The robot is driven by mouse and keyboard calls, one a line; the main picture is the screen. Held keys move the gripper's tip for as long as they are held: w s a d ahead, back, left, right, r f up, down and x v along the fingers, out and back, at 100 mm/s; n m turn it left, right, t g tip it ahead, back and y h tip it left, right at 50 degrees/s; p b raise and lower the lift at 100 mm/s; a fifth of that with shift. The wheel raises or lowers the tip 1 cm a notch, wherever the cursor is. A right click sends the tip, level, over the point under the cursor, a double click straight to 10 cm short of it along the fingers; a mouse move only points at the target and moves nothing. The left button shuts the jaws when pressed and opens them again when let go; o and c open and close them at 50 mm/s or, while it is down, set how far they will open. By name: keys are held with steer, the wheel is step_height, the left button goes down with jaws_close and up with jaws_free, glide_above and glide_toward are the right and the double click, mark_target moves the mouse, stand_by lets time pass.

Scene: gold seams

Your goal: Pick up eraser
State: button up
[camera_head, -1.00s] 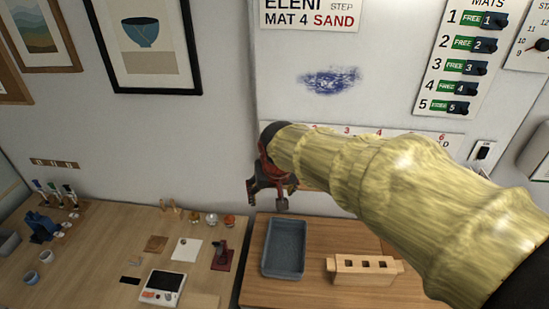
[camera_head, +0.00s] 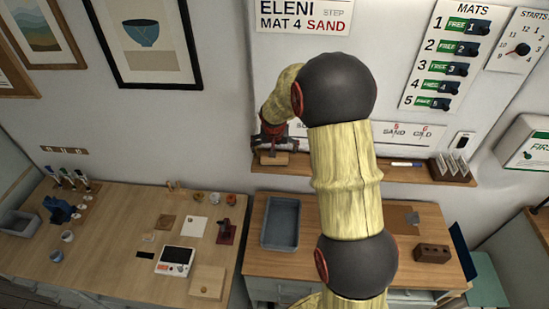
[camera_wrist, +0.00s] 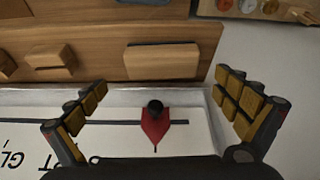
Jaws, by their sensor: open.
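A wooden block that looks like the eraser (camera_head: 273,158) sits at the left end of the wall ledge (camera_head: 430,174). In the wrist view the same block (camera_wrist: 160,61) lies on the ledge, roughly centred across the gap between the fingers and beyond their tips. My gripper (camera_head: 271,143) is just above the block in the head view. In the wrist view my gripper (camera_wrist: 160,88) is open, one finger on each side, with nothing held. The block's underside is hidden.
Other wooden blocks (camera_wrist: 52,61) stand on the ledge beside it. A red pointer with a black knob (camera_wrist: 155,122) sits on the wall strip between the fingers. Below are a grey tray (camera_head: 281,223) and a left table (camera_head: 110,225) with small items.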

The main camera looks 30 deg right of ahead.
steer(key=shift+p+x, duration=0.7)
steer(key=shift+x, duration=1.95)
steer(key=shift+a, duration=0.25)
steer(key=shift+c, duration=1.2)
steer(key=shift+s, duration=0.1)
steer(key=c, duration=0.9)
